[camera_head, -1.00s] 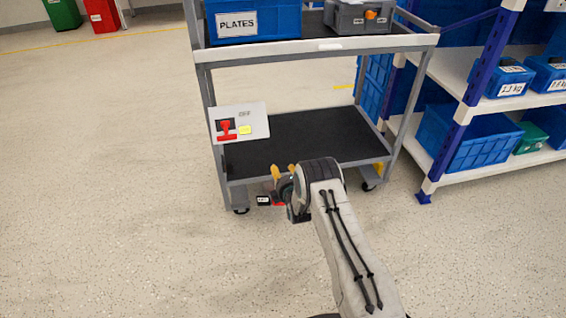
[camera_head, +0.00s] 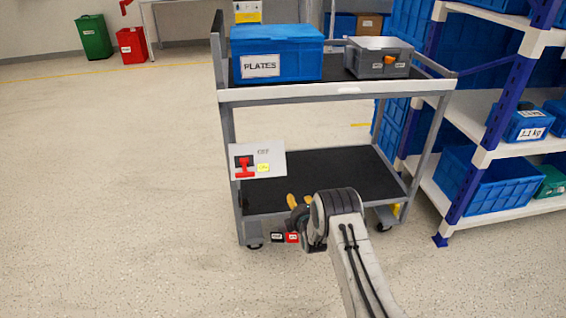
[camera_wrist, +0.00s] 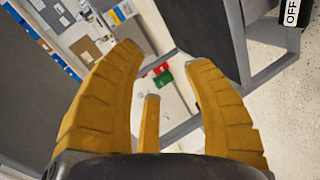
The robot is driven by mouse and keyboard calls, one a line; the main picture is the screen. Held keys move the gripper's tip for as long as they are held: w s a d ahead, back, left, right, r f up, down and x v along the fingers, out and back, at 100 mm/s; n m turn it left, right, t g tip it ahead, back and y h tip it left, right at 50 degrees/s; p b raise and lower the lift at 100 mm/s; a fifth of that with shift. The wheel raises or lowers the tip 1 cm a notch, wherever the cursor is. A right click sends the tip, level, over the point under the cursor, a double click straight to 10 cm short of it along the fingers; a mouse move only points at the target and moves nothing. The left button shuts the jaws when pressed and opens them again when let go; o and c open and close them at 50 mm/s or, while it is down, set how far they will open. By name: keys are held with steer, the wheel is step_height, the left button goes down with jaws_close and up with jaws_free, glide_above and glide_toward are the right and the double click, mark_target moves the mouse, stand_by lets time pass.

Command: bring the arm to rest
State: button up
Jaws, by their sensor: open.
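My gripper (camera_head: 301,201) is open and empty, in front of the lower front edge of the grey cart. In the wrist view its yellow fingers (camera_wrist: 165,70) stand wide apart with nothing between them. The rotary switch panel (camera_head: 257,161), a pale plate with a red handle (camera_head: 244,167) and a yellow label, is fixed at the cart's left front post. My gripper is below and to the right of it, apart from it. Small black and red labels (camera_head: 285,237) show low under the cart; a black OFF label (camera_wrist: 292,12) shows in the wrist view.
The cart's top shelf (camera_head: 330,92) holds a blue PLATES crate (camera_head: 277,55) and a grey box (camera_head: 379,58) with an orange part. Its dark lower shelf (camera_head: 330,172) is empty. A rack with blue bins (camera_head: 490,180) stands at the right. The floor at the left (camera_head: 110,200) is clear.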

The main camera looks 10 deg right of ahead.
steer(key=s+r+m+g+p, duration=0.2)
steer(key=s+r+p, duration=0.25)
steer(key=r, duration=0.75)
steer(key=s+r+m+g+p, duration=0.1)
steer(key=s+r+m+p, duration=0.4)
steer(key=r, duration=0.8)
steer(key=s+r+g+p, duration=0.25)
steer(key=r+p, duration=0.35)
steer(key=r, duration=0.6)
steer(key=s+r+m+g+p, duration=0.35)
steer(key=s+r+p, duration=0.55)
steer(key=s+r, duration=0.8)
steer(key=s+r+m+g+p, duration=0.1)
steer(key=s+r+m+p, duration=0.1)
steer(key=s, duration=0.8)
steer(key=s+r+m+g+p, duration=0.1)
steer(key=s+r+m+p, duration=0.2)
steer(key=s, duration=0.8)
steer(key=shift+r+p, duration=0.3)
steer(key=shift+p, duration=0.75)
